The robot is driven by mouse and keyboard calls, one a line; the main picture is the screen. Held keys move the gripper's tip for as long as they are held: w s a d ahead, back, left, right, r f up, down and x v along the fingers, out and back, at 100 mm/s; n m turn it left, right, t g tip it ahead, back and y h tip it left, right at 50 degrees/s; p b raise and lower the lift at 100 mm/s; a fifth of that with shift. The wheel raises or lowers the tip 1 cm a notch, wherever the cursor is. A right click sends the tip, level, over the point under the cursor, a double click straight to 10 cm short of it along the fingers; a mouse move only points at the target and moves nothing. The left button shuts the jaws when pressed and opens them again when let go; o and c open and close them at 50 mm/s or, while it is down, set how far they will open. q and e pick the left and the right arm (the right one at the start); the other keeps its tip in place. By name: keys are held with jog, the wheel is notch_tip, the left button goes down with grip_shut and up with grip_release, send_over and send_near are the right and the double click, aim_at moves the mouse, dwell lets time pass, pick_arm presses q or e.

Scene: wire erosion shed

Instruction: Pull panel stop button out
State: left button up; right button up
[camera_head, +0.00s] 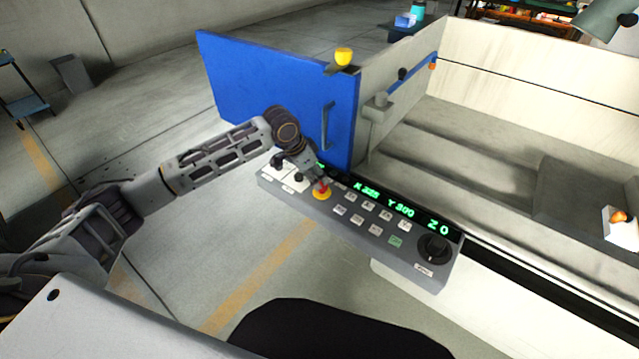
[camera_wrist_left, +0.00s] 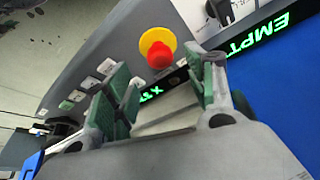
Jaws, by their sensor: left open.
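The red stop button (camera_head: 323,187) sits on a yellow ring at the left part of the grey control panel (camera_head: 335,207). In the left wrist view the red button (camera_wrist_left: 160,56) and its yellow ring show in line with the gap between my fingers. My left gripper (camera_head: 315,176) is right over the button, coming from the upper left. Its green-padded fingers stand apart in the left wrist view (camera_wrist_left: 163,78), with nothing held between them. I cannot tell whether a finger touches the button. My right gripper is not in view.
The panel carries a green-lit display (camera_head: 397,206), several small keys and a black knob (camera_head: 434,246) at its right end. A blue machine door (camera_head: 275,88) with a handle stands close behind my left wrist. Open floor lies to the left.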

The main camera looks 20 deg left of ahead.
aim_at(322, 189)
pick_arm(q)
jog(key=x, duration=0.4)
jog(key=shift+w+d+f, duration=0.15)
jog(key=shift+f, duration=0.45)
grip_shut()
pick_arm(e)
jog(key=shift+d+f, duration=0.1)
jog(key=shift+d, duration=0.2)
